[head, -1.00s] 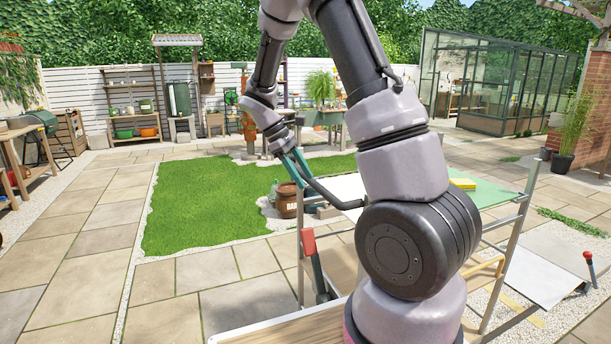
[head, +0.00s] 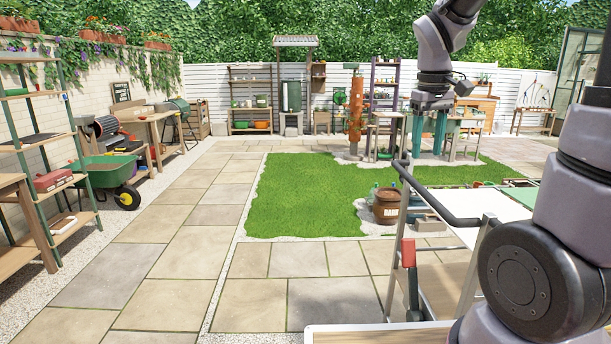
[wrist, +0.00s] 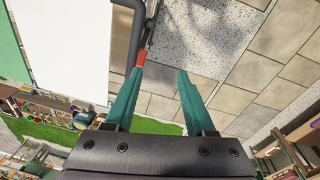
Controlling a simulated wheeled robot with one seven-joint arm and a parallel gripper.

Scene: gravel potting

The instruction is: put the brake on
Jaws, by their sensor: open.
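The brake lever (head: 408,256) has a red grip on a dark shaft and stands close to upright at the near left corner of a trolley. The trolley has a white top (head: 470,208), a black push handle (head: 440,214) and a grey metal frame. My gripper (head: 428,150) is open and empty, its teal fingers pointing down, and in the head view it appears above the handle. In the wrist view the red grip (wrist: 141,57) shows just beyond the left fingertip of my gripper (wrist: 160,72). I cannot tell whether they touch. The lever's lower part is hidden there.
A wooden board edge (head: 380,334) lies in front of the trolley. A brown pot (head: 387,206) stands beyond it by the lawn (head: 300,195). A green wheelbarrow (head: 108,175) and a shelf rack stand far left. The paving left of the trolley is clear.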

